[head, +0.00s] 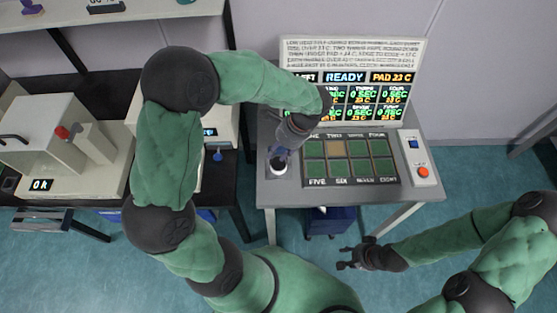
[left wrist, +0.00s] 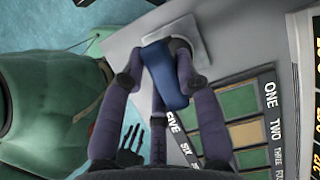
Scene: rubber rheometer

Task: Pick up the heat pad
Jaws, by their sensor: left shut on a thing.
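My left gripper (head: 281,153) is low over the left part of the grey table. In the left wrist view the gripper (left wrist: 163,80) is shut on a dark blue, curved piece (left wrist: 164,72), which I take to be the heat pad. The blue piece sits between the two fingers, and its far end lies beside or over a light grey square plate (left wrist: 213,38). I cannot tell whether it touches the table. My right gripper (head: 345,258) is open and empty, low in front of the table.
A board of green labelled squares (head: 351,160), one tan, lies right of the left gripper. Behind it stands a display reading READY and PAD 23 C (head: 345,77). A control box with a red button (head: 422,172) is at right. A beige machine (head: 55,145) stands at left.

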